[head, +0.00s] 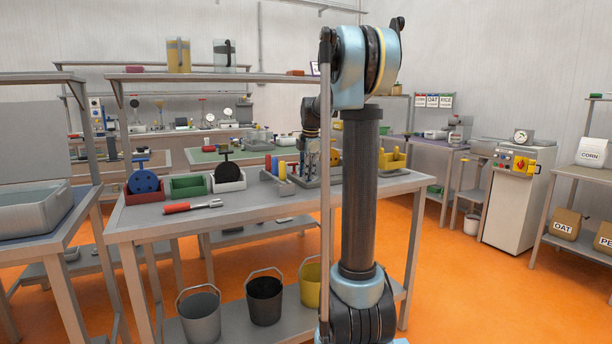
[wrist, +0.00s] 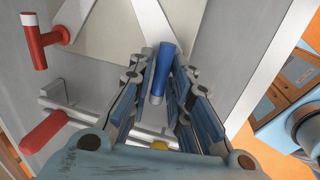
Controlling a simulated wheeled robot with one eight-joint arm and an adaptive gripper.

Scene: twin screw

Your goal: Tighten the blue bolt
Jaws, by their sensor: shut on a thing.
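The blue bolt (wrist: 164,62) shows in the wrist view as a blue cylindrical part with a pale end, between the two finger pads. My gripper (wrist: 165,84) is shut on it, one finger on each side. In the wrist view, a red T-shaped handle with a white end (wrist: 40,42) is at the upper left, apart from the fingers. In the head view, my gripper is over the right part of the workbench at a grey fixture (head: 310,181). My arm hides much of that fixture, and I cannot make out the bolt there.
The workbench (head: 262,208) also holds a red-handled tool (head: 190,206), small red, green and white bins (head: 188,186), and coloured pegs (head: 280,168). A shelf post stands in front of the fixture. Several buckets (head: 265,300) sit below. A red handle (wrist: 44,132) shows lower left in the wrist view.

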